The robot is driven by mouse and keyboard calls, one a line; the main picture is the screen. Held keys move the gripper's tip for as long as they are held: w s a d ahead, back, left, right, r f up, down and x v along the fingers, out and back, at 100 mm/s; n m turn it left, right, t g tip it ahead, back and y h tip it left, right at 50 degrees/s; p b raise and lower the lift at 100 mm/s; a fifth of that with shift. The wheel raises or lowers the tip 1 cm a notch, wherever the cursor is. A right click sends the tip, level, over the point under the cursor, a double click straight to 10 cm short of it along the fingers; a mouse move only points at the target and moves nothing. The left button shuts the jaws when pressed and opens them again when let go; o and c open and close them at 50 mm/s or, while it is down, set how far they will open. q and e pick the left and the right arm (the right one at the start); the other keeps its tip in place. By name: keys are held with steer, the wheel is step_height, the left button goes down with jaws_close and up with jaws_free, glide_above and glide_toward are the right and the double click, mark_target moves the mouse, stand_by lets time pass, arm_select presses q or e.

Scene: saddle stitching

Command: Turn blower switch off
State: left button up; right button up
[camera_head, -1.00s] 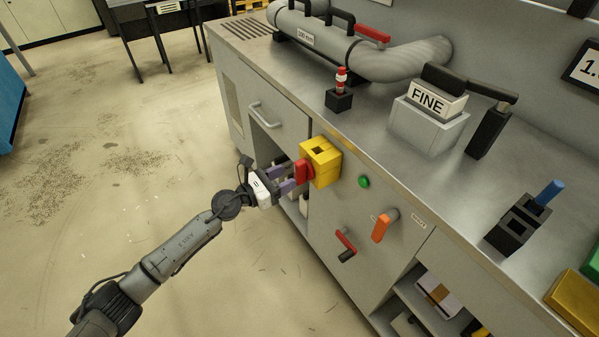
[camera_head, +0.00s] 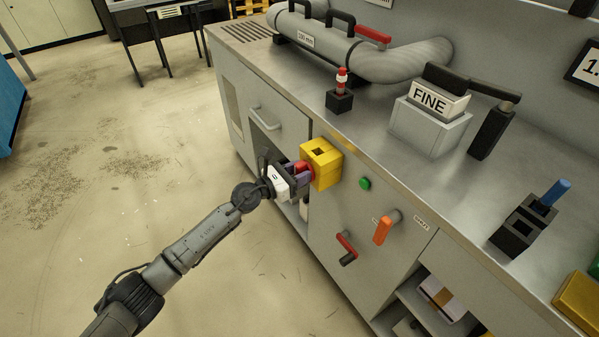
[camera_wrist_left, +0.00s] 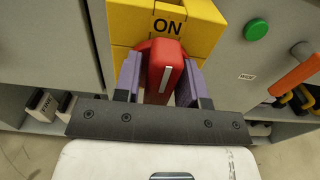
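The blower switch is a yellow box (camera_head: 322,163) on the front of the grey cabinet, with a red knob (camera_head: 303,168) facing out. In the left wrist view the box (camera_wrist_left: 200,22) reads "ON" above the red knob (camera_wrist_left: 164,72), whose white line stands nearly upright. My left gripper (camera_head: 298,172) is at the knob. In the left wrist view its two purple fingers (camera_wrist_left: 160,85) stand on either side of the knob, with narrow gaps seeming to remain. Contact cannot be told for sure. My right gripper is not in view.
A green button (camera_head: 364,183), an orange handle (camera_head: 386,228) and a red lever (camera_head: 346,243) are on the cabinet front, right of the switch. A drawer handle (camera_head: 262,116) is to its left. The bench top carries a pipe (camera_head: 390,62) and a FINE block (camera_head: 432,122). The floor at left is open.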

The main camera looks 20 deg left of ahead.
arm_select(q)
steer(key=c, duration=0.6)
steer(key=shift+c, duration=0.2)
